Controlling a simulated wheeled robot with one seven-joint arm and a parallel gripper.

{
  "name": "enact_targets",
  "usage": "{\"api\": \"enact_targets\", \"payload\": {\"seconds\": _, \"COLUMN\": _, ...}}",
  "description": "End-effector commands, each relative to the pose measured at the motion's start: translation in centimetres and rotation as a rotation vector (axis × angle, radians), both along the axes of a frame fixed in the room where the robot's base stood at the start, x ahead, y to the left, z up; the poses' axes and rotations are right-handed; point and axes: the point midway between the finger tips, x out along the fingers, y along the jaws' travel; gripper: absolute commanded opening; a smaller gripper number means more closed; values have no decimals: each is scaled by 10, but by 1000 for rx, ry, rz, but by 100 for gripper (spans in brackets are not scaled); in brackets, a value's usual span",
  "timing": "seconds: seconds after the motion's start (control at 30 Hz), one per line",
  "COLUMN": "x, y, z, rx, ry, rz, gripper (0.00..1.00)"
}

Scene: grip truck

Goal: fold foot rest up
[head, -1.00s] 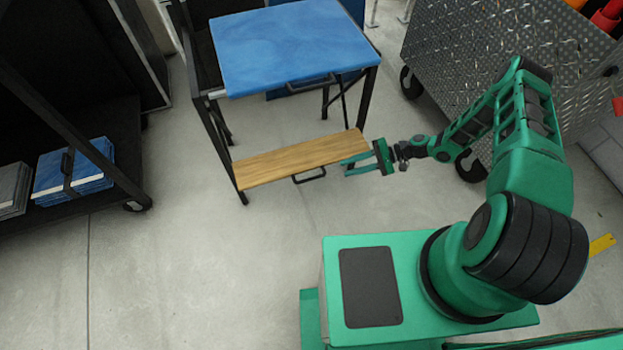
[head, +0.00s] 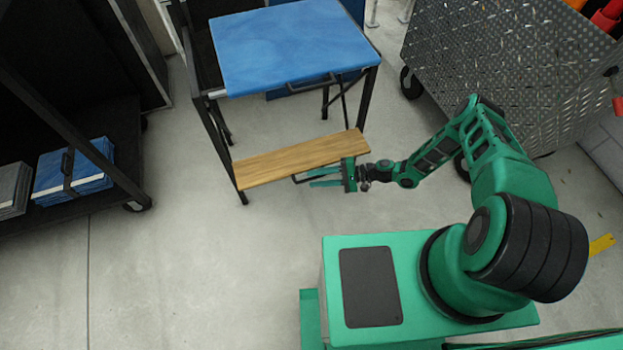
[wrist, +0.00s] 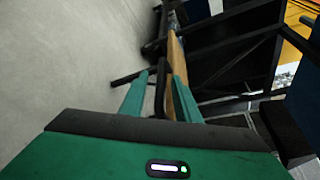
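The foot rest is a wooden board (head: 285,160) sticking out flat at the front of a black-framed chair with a blue seat (head: 290,45). In the wrist view the board (wrist: 175,55) is seen edge-on. A black bar handle (wrist: 160,88) is fixed along its front edge; in the head view my gripper partly hides it. My gripper (head: 325,177) is at the right part of the board's front edge, reaching left. Its fingers are apart in the wrist view (wrist: 158,98), with the handle between them and the board by the right finger. Contact cannot be told.
A dark shelf cart (head: 90,180) with blue folded pads (head: 85,170) stands at the left. A metal diamond-plate cart (head: 510,70) on wheels stands at the right. The concrete floor in front of the foot rest is clear.

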Motion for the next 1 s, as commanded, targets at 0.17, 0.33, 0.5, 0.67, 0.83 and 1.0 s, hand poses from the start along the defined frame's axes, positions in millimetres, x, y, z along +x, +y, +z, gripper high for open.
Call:
{"api": "enact_targets", "payload": {"seconds": 0.17, "x": 2, "y": 18, "z": -4, "rx": -1, "ry": -2, "rz": 0, "gripper": 29}}
{"api": "enact_targets", "payload": {"seconds": 0.33, "x": 2, "y": 23, "z": -5, "rx": -1, "ry": -1, "rz": -1, "gripper": 29}}
{"api": "enact_targets", "payload": {"seconds": 0.5, "x": 2, "y": 24, "z": -5, "rx": -1, "ry": -1, "rz": -1, "gripper": 29}}
{"api": "enact_targets", "payload": {"seconds": 0.67, "x": 2, "y": 24, "z": -5, "rx": -1, "ry": -1, "rz": -1, "gripper": 6}}
{"api": "enact_targets", "payload": {"seconds": 0.83, "x": 2, "y": 19, "z": -5, "rx": -2, "ry": -1, "rz": -1, "gripper": 0}}
{"api": "enact_targets", "payload": {"seconds": 1.0, "x": 3, "y": 18, "z": -4, "rx": -4, "ry": 7, "rz": -7, "gripper": 0}}
